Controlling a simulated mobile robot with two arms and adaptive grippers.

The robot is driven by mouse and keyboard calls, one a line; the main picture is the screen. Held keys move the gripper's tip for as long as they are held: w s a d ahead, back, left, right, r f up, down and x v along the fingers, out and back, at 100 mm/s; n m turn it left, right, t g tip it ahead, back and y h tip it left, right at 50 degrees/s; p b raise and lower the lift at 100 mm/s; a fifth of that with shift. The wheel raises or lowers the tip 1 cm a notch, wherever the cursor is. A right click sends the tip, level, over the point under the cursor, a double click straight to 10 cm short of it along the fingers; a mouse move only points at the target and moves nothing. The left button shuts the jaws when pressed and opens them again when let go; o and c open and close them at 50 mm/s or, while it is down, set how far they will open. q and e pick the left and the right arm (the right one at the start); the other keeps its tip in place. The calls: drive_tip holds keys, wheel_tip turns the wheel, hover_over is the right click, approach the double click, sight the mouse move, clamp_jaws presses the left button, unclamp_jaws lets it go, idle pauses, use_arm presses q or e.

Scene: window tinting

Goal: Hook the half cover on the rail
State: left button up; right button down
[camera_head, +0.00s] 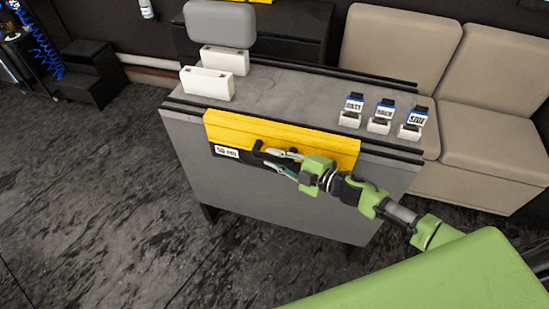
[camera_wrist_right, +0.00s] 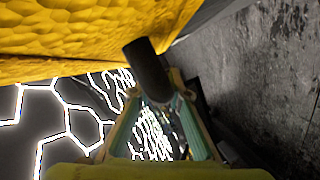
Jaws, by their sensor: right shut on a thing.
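The half cover (camera_head: 300,139) is a yellow panel with a dark lower part and a white label. It is upright at the front side of the grey table. The dark rail (camera_head: 392,153) runs along the table's front edge; the cover hides its middle stretch. Whether the cover touches or sits on the rail I cannot tell. My right gripper (camera_head: 278,160) is in front of the cover, shut on its black handle. In the right wrist view the handle (camera_wrist_right: 148,70) rises between the fingers (camera_wrist_right: 155,98), below the yellow surface (camera_wrist_right: 60,28). My left gripper is not in view.
On the grey table (camera_head: 290,95) stand white holders (camera_head: 207,83) at the left and several small labelled bottles (camera_head: 380,115) at the right. A second dark rail (camera_head: 350,83) runs along the back. A beige sofa (camera_head: 480,90) stands behind.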

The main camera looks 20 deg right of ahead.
drive_tip(key=shift+f, duration=0.2)
drive_tip(key=c, duration=1.8)
unclamp_jaws()
drive_tip(key=shift+c, duration=0.2)
drive_tip(key=shift+f, duration=0.1)
drive_tip(key=v, duration=1.2)
